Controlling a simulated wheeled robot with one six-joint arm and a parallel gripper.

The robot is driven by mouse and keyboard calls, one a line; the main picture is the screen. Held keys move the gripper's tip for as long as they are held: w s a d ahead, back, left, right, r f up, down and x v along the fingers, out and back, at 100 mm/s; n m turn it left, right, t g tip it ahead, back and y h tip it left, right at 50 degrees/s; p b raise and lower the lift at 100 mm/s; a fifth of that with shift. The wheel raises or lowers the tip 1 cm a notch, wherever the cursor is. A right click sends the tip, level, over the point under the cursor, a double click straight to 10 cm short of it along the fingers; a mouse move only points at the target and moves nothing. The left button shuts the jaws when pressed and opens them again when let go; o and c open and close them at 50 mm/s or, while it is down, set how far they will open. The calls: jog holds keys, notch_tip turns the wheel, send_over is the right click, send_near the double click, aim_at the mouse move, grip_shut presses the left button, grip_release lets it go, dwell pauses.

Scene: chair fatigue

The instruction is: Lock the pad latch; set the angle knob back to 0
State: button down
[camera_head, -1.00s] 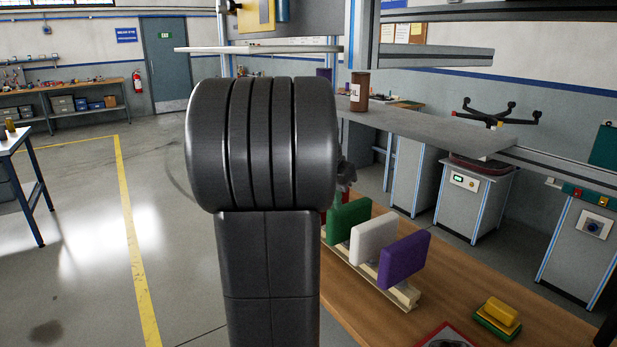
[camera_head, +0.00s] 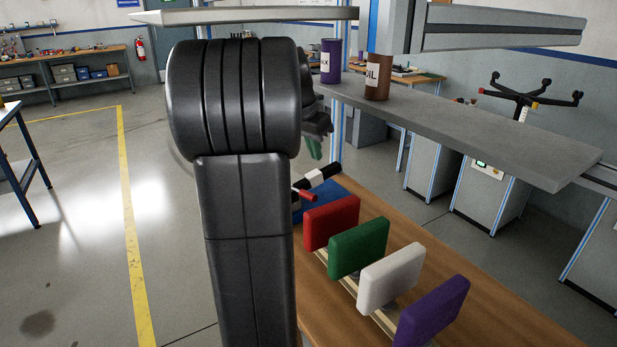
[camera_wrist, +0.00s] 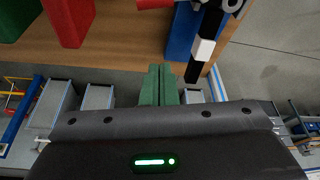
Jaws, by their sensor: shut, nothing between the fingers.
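A blue block (camera_head: 324,201) on the wooden table carries a bar banded in black and white (camera_head: 318,177) and a small red part (camera_head: 303,194). In the wrist view the blue block (camera_wrist: 182,35), the banded bar (camera_wrist: 205,47) and the red part (camera_wrist: 155,3) lie at the top. I cannot tell whether any of these is the pad latch or angle knob. My gripper (camera_wrist: 159,84) has green fingers, shut and empty, below these parts in the picture. In the head view my gripper (camera_head: 313,148) is mostly hidden behind my arm.
Red (camera_head: 331,222), green (camera_head: 358,247), white (camera_head: 390,278) and purple (camera_head: 432,313) pads stand in a row on the wooden table (camera_head: 520,320). A grey shelf (camera_head: 480,135) above holds a brown can (camera_head: 378,76) and a purple can (camera_head: 331,61).

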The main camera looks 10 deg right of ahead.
jog(key=shift+s, duration=0.15)
notch_tip(320, 180, down, 10)
jog(key=shift+s+a+r, duration=0.15)
jog(key=shift+a+r, duration=0.1)
jog(key=shift+a, duration=0.05)
dwell(0.5)
